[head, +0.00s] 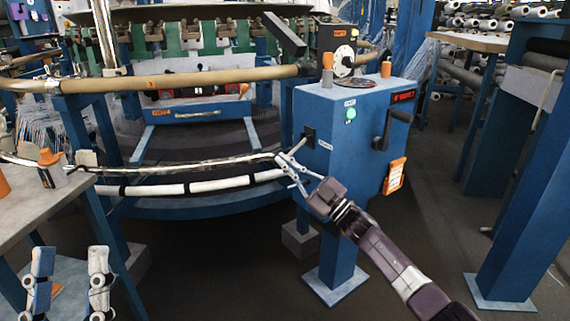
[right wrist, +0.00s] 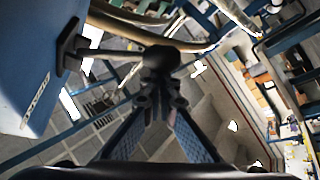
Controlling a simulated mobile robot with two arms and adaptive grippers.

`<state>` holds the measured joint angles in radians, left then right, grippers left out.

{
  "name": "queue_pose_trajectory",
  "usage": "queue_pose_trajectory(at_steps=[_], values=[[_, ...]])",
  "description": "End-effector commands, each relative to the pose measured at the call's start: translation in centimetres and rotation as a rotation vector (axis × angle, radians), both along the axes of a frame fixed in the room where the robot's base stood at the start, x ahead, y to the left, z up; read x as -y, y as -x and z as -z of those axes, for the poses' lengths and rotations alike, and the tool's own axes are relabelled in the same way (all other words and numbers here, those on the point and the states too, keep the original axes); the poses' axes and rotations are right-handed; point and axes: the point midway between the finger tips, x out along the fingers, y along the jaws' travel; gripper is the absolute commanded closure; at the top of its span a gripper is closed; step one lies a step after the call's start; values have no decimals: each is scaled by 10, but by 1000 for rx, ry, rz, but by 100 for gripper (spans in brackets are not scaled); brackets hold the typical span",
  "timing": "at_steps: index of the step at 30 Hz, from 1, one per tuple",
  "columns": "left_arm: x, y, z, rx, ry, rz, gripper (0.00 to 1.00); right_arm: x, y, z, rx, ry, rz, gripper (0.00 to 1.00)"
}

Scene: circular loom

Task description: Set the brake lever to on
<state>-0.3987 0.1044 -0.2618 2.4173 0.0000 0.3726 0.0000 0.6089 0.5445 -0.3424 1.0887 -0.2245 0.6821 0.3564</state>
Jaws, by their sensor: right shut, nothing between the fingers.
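The lever (head: 297,147) juts from a black plate on the left side of the blue control box (head: 345,125). In the right wrist view its dark knob (right wrist: 160,62) stands just beyond my fingertips; I cannot tell if they touch. A small label beside the plate is unreadable. My right gripper (head: 284,166) is shut and empty, close to the lever's end. It also shows in the right wrist view (right wrist: 160,103). My left gripper (head: 69,283) is at the lower left, fingers wide apart and empty, far from the lever.
The round loom with a tan rail (head: 180,79) and white-wrapped hoop (head: 220,184) lies left of the box. A black crank (head: 382,132), a green button (head: 350,115) and an orange tag (head: 395,176) are on the box. A table (head: 35,204) stands at left.

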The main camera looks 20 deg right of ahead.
Motion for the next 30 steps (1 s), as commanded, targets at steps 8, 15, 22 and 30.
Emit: queue_pose_trajectory(at_steps=[8, 15, 22, 30], values=[[0, 3, -2, 16, 5, 1, 60, 2, -1, 5, -7, 8, 5, 100], [0, 3, -2, 15, 4, 1, 60, 2, -1, 6, -9, 9, 6, 100], [1, -11, 10, -69, -20, -5, 60, 1, -1, 2, -9, 9, 6, 100], [5, -43, 52, -307, -88, -17, 60, -3, 0, -13, -3, 8, 3, 100]])
